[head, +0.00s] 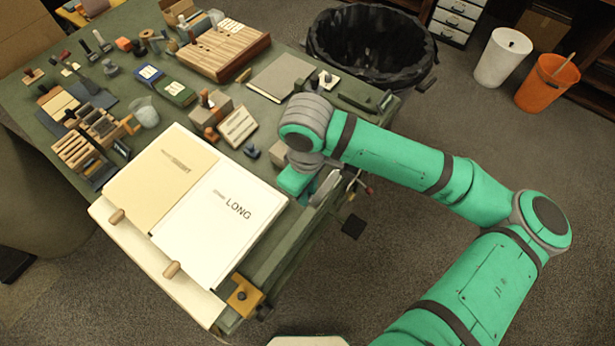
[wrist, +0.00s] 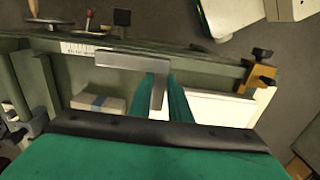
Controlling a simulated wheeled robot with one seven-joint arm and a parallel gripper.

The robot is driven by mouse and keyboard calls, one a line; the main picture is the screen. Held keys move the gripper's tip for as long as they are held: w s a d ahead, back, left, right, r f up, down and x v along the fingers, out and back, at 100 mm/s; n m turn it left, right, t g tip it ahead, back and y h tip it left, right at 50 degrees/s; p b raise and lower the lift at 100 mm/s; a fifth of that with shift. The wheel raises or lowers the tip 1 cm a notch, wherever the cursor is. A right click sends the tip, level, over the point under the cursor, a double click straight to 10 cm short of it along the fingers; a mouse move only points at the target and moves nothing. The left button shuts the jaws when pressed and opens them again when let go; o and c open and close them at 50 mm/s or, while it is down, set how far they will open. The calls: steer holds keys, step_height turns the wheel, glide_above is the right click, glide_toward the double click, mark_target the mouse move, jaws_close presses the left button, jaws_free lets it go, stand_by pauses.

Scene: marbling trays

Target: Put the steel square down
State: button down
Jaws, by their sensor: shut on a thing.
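The steel square, a grey L-shaped piece, shows in the wrist view (wrist: 128,60) with one arm running across the picture and the other reaching down between my fingers. My gripper (wrist: 166,88) is shut on that second arm. In the head view, my green gripper (head: 296,180) is at the right edge of the green bench, right of the open book. A grey sliver of the square (head: 326,188) shows beside it; the rest is hidden by my arm and gripper. I cannot tell whether the square touches anything below it.
The open book (head: 243,213) lies on a pale board at the bench's front. A wooden block (head: 240,125), small tools and a type case (head: 222,50) crowd the bench. A grey flat sheet (head: 282,76) lies behind. A black bin (head: 370,45) stands beyond the bench.

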steer(key=w+f, duration=0.3)
steer(key=w, duration=0.1)
steer(key=w+f, duration=0.4)
steer(key=shift+a, duration=0.1)
steer(key=shift+w+f, duration=0.2)
steer(key=shift+f, duration=1.6)
steer(key=shift+f, duration=0.6)
steer(key=c, duration=1.6)
jaws_free()
steer(key=shift+w, duration=0.1)
steer(key=shift+c, duration=0.2)
steer(key=shift+r, duration=0.5)
step_height(320, 180, up, 12)
steer(key=shift+r, duration=0.15)
